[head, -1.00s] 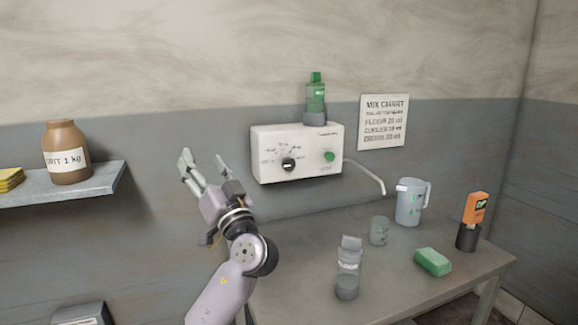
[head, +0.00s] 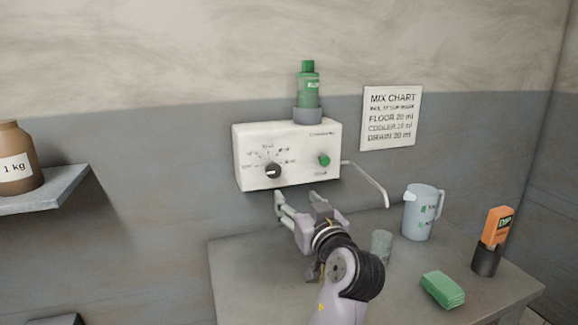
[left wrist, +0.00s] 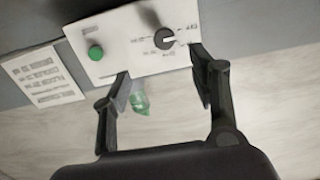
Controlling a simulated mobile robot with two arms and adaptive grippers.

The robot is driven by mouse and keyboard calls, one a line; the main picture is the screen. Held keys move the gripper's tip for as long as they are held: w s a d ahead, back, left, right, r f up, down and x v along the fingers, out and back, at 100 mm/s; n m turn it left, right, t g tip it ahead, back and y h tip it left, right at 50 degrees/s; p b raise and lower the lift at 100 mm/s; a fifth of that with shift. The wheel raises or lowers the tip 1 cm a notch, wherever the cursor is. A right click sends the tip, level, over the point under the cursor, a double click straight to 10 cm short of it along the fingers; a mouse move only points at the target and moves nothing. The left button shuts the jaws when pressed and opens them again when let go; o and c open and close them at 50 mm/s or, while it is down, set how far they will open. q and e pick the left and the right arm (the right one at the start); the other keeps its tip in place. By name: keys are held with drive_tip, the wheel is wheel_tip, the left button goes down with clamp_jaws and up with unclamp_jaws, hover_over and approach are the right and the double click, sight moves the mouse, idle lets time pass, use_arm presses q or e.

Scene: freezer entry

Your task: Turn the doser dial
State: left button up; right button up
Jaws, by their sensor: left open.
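The white doser box (head: 250,142) is on the grey wall, with a black dial (head: 273,171) at its lower left and a green button (head: 324,160) at its right. My left gripper (head: 294,196) is open and empty, just below the box in the head view. In the left wrist view the dial (left wrist: 165,38) shows between my open fingers (left wrist: 162,80), apart from them, with the green button (left wrist: 96,53) to its left. My right gripper is not in view.
A mix chart (head: 390,117) hangs right of the box. A shelf (head: 50,192) with a brown jar (head: 17,160) is at left.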

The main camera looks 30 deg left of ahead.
use_arm(q)
drive_tip(key=p, duration=0.2)
approach(274, 172)
drive_tip(key=p+x, duration=0.2)
drive_tip(key=x, duration=0.6)
drive_tip(key=shift+r, duration=0.15)
drive_tip(key=shift+x, duration=1.1)
drive_tip(key=shift+w+a+f+p, duration=0.2)
drive_tip(key=shift+w+p, duration=0.05)
drive_tip(key=shift+p, duration=0.05)
drive_tip(key=c, duration=1.2)
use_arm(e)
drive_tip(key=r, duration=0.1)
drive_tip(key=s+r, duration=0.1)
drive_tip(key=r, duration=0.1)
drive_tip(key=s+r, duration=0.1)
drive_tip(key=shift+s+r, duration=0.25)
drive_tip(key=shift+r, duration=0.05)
